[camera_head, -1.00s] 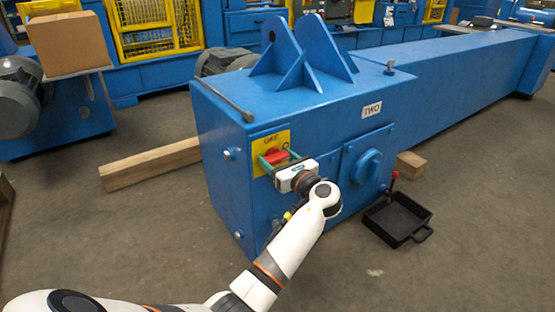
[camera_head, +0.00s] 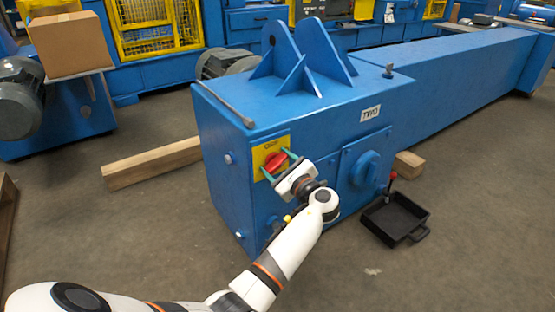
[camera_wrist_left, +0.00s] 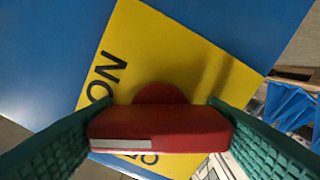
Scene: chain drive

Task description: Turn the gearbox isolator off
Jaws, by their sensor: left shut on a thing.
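The gearbox isolator is a red rotary knob (camera_head: 275,161) on a yellow plate (camera_head: 259,158), fixed to the near face of the blue gearbox housing (camera_head: 226,117). My left gripper (camera_head: 279,164) has its green fingers on either side of the knob, along a slanted line. In the left wrist view the red knob bar (camera_wrist_left: 160,130) spans between the two green fingers, which touch its ends. The yellow plate lies tilted behind it there, with black "ON" lettering visible and other lettering partly hidden by the knob. My right gripper is not in view.
A larger blue knob (camera_head: 364,169) sits to the right on the housing. A black tray (camera_head: 394,219) lies on the floor at right. Wooden beams (camera_head: 152,164) stick out beside the housing. A cardboard box (camera_head: 70,44) stands at the back left. The floor in front is open.

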